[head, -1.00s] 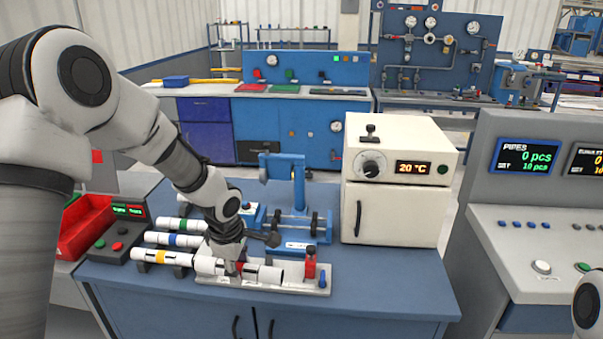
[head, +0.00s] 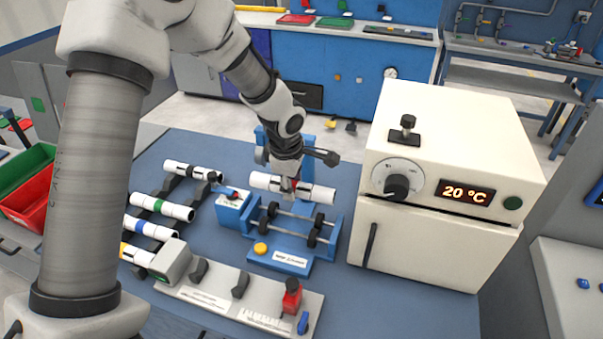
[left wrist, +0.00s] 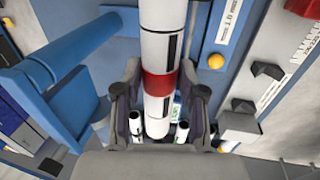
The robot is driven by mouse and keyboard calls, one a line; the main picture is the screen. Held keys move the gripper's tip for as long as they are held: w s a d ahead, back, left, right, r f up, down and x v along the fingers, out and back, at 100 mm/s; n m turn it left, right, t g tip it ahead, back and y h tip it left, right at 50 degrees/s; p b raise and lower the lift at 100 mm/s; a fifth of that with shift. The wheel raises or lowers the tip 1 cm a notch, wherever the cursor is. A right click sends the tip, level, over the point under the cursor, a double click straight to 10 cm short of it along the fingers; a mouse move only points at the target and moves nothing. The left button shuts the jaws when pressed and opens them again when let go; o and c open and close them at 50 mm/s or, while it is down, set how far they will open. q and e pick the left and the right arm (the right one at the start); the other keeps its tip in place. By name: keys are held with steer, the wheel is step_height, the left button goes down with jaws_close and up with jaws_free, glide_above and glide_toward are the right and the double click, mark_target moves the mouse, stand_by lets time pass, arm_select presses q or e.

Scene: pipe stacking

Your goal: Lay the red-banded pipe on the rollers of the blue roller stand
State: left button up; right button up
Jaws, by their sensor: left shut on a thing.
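The white red-banded pipe (head: 265,181) is held level above the blue roller stand (head: 292,262) in the head view. My left gripper (head: 292,188) is shut on it at the red band, which shows between the fingers in the left wrist view (left wrist: 160,87). The stand has black rollers (head: 313,237) on metal rods, in front of and below the pipe. A gap shows between pipe and rollers in the head view. My right gripper is not in view.
A cream oven (head: 440,180) stands close on the right. In front lies a grey fixture (head: 215,300) with empty cradles and a red-topped clamp (head: 291,295). Several banded pipes lie on a rack at left, including a green-banded one (head: 160,207). A blue post (head: 305,150) rises behind the stand.

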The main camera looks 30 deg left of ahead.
arm_select(q)
steer(key=shift+s+a+f+b, duration=0.1)
steer(key=shift+s+f+b, duration=0.15)
steer(key=shift+f, duration=0.25)
steer(key=shift+s+f+b, duration=0.15)
steer(key=shift+f+b, duration=0.15)
steer(key=shift+f, duration=0.15)
steer(key=b+x, duration=0.1)
steer(key=x, duration=0.1)
steer(key=b+x, duration=0.4)
steer(key=shift+s, duration=0.3)
steer(key=shift+w+f+b, duration=0.2)
steer(key=shift+f+b, duration=0.25)
steer(key=shift+r, duration=0.1)
steer(key=shift+s, duration=0.1)
steer(key=shift+f+b, duration=0.5)
steer(key=o, duration=1.3)
steer(key=shift+c, duration=0.2)
